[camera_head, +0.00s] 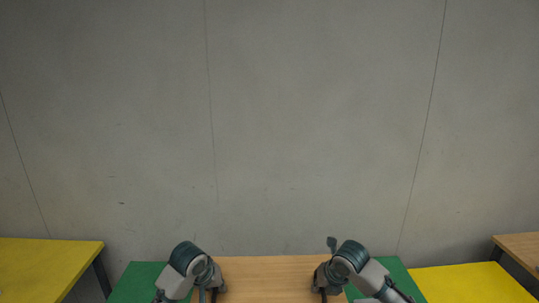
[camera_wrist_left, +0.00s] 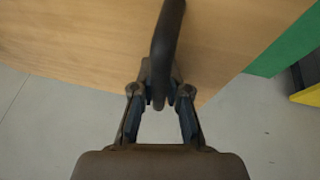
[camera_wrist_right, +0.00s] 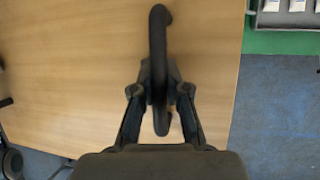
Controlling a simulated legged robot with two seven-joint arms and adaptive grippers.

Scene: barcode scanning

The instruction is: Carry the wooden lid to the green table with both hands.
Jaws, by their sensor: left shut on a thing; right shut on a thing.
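The wooden lid (camera_head: 268,274) is a light brown board at the bottom of the head view, between my two grippers. My left gripper (camera_head: 208,292) is shut on a dark curved handle (camera_wrist_left: 168,30) of the lid. My right gripper (camera_head: 326,290) is shut on another dark handle (camera_wrist_right: 158,35). The green table (camera_head: 132,282) shows on both sides of the lid, and the lid hides its middle. Its green edge is also in the left wrist view (camera_wrist_left: 287,45) and in the right wrist view (camera_wrist_right: 285,42). The lid's height over it cannot be told.
Yellow tables stand at the left (camera_head: 45,265) and right (camera_head: 470,283). A wooden table (camera_head: 522,247) is at the far right. A grey wall (camera_head: 310,130) rises behind. A grey tray (camera_wrist_right: 254,22) with white items is by the green edge. Bare floor (camera_wrist_left: 50,130) shows below the lid.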

